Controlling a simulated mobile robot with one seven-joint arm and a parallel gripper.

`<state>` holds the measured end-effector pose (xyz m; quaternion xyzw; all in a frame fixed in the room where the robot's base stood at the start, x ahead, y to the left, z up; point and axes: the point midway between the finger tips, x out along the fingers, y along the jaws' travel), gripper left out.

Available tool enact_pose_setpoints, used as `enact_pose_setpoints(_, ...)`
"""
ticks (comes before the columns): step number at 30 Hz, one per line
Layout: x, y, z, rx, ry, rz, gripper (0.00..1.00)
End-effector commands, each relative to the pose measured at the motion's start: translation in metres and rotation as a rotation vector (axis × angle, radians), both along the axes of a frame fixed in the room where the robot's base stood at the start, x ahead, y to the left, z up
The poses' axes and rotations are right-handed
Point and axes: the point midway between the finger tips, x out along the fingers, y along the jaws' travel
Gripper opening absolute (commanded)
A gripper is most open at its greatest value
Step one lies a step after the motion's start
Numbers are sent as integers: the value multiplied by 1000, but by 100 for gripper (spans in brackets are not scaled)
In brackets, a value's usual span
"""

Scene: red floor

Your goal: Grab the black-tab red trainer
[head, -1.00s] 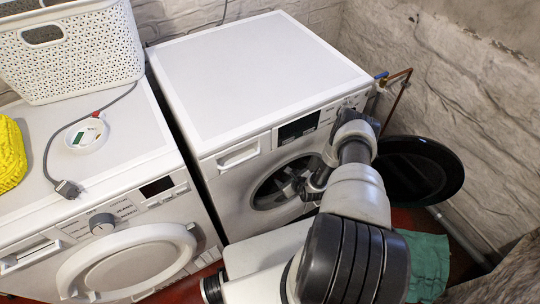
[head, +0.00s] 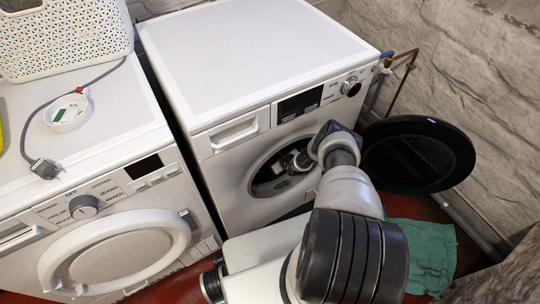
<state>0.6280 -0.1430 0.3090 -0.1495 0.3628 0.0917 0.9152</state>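No red trainer with a black tab shows in the head view. My gripper (head: 297,160) is at the round door opening of the right washing machine (head: 225,178), with its end inside the dark drum mouth (head: 267,180). My own arm and the rim hide part of it, and its fingers are too small and dark to tell open from shut. The inside of the drum is mostly dark and hidden.
The black round door (head: 418,156) stands open to the right of the opening, close to my arm. A green cloth (head: 428,258) lies on the red floor. A second washer (head: 95,215) stands at left, bearing a white basket (head: 62,38), a white dish (head: 68,113) and a cable.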

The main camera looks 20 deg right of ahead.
Motion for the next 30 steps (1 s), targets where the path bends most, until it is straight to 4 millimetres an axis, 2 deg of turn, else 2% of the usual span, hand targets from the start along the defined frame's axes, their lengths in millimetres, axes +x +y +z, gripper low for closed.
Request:
enact_pose_setpoints(1,6,-1,-15,0,-1,-3,55)
enact_pose_setpoints(4,16,-1,-23,0,-1,0,55)
enact_pose_setpoints(9,25,0,-27,-1,0,1,55)
enact_pose_setpoints(16,25,0,-25,0,0,0,55)
enact_pose_setpoints(24,25,0,-25,0,0,0,10)
enact_pose_setpoints(26,26,0,-24,0,-1,0,7)
enact_pose_setpoints(27,26,0,-24,0,-1,0,2)
enact_pose_setpoints(30,25,0,-25,0,-1,0,2)
